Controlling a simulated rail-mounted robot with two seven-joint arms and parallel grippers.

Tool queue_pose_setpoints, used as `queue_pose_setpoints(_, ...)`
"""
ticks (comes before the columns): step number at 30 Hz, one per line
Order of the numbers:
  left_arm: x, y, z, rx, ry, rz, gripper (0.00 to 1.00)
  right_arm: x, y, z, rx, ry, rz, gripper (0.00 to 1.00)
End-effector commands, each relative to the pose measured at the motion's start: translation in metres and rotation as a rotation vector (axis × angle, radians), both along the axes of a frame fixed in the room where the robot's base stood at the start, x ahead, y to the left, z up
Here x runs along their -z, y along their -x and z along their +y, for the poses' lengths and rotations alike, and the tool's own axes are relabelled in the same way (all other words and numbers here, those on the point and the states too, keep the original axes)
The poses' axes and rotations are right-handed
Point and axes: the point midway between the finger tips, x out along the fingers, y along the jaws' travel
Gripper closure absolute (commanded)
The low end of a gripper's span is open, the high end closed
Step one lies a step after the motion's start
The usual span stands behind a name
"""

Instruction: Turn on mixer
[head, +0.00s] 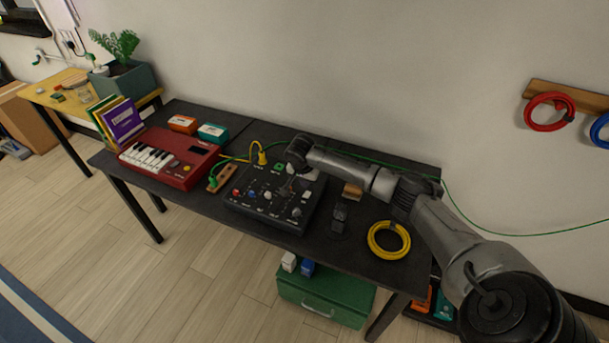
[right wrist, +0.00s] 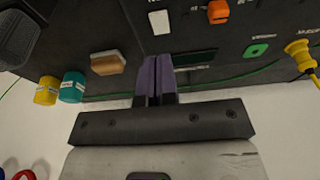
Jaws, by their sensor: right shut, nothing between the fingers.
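The mixer (head: 247,207) is a dark sloped box with coloured knobs, in the middle of the black table. My right gripper (head: 287,189) is over its rear part in the head view, pointing down, and partly hides the panel. In the right wrist view the purple fingers of my right gripper (right wrist: 156,62) are together and empty, in front of the mixer panel (right wrist: 110,22). Near them are a white control (right wrist: 159,22), an orange knob (right wrist: 218,12), a dark display strip and a green button (right wrist: 257,50). I cannot tell whether the fingertips touch the panel. My left gripper is not in view.
A yellow plug (head: 262,158) and cable stand at the mixer's back edge. A red keyboard (head: 170,157) is to the left. A green cable runs along the wall.

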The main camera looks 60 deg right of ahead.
Motion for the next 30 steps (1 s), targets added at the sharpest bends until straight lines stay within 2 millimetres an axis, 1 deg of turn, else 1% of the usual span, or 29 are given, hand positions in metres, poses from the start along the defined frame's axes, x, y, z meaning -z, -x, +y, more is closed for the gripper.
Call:
queue_pose_setpoints(1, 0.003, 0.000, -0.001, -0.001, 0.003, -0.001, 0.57, 0.011, 0.000, -0.002, 0.000, -0.001, 0.001, 1.00)
queue_pose_setpoints(3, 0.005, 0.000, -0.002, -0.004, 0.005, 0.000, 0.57, 0.022, -0.001, -0.004, 0.000, -0.001, 0.001, 1.00)
queue_pose_setpoints(6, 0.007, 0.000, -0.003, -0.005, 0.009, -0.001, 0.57, 0.035, -0.001, -0.003, -0.002, -0.001, 0.002, 1.00)
queue_pose_setpoints(12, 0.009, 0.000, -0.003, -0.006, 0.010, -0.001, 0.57, 0.053, 0.000, 0.000, -0.001, 0.000, 0.000, 1.00)
queue_pose_setpoints(19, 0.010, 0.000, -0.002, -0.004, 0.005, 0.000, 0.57, 0.059, 0.000, 0.000, -0.001, 0.000, 0.000, 1.00)
queue_pose_setpoints(28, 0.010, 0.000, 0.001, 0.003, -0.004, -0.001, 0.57, 0.059, 0.000, 0.001, -0.001, 0.000, 0.000, 1.00)
queue_pose_setpoints(30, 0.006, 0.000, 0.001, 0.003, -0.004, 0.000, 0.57, 0.058, 0.002, 0.000, 0.002, 0.002, 0.000, 1.00)
